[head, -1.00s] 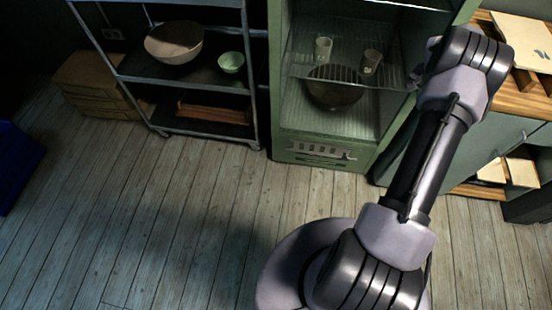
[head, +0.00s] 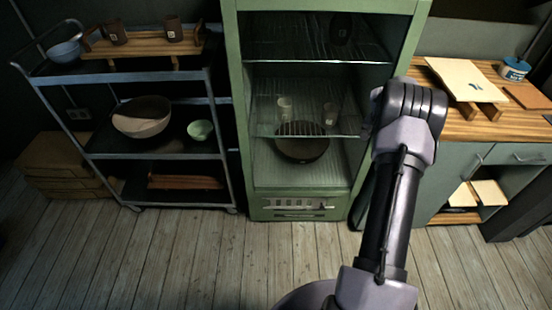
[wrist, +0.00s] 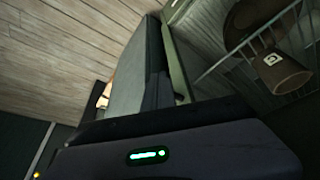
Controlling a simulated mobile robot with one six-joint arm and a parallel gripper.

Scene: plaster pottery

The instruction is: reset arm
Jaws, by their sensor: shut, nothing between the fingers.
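My arm (head: 388,215) rises on the right side of the head view, and its upper joint overlaps the right edge of the green cabinet (head: 242,130). My gripper is hidden there behind the arm. In the wrist view the dark housing of my gripper (wrist: 185,155) fills the bottom, with a small green light on it. It is shut and holds nothing; its fingertips are not clearly visible. A brown cup (wrist: 285,72) by a wire rack shows at the right of the wrist view, apart from my gripper.
The cabinet holds cups and a dark bowl (head: 302,148). A metal cart (head: 150,85) with bowls and cups stands left. A wooden-topped counter (head: 480,128) with a board (head: 466,80) stands close right of the arm. The plank floor (head: 180,270) in front is clear.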

